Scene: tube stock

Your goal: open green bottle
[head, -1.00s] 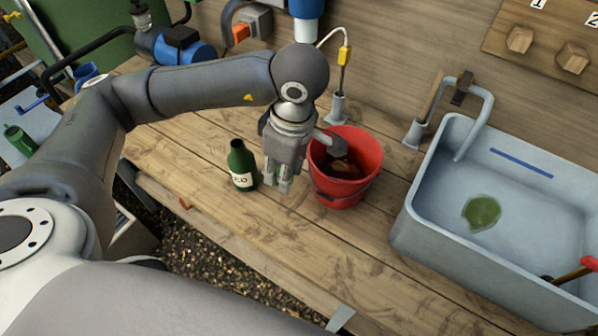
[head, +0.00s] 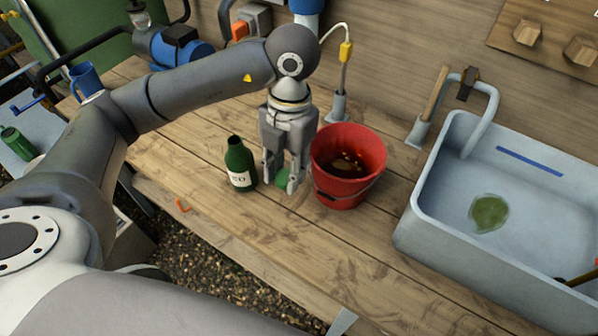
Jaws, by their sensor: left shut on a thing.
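A dark green bottle (head: 239,165) with a white label stands upright on the wooden bench, left of my left gripper (head: 284,180). Its narrow neck points up, and no cap shows clearly on it. My left gripper points down just right of the bottle, apart from its neck. It is shut on a small green piece (head: 283,177), mostly hidden between the fingers; I cannot tell for sure whether it is a cap. Another green bottle (head: 18,143) is at the far left. My right gripper is not in view.
A red bucket (head: 343,190) with brown contents stands right beside the left gripper. A grey sink (head: 430,240) with a green patch in it is farther right. A blue mug (head: 86,80) stands at the back left. The bench front (head: 300,235) is clear.

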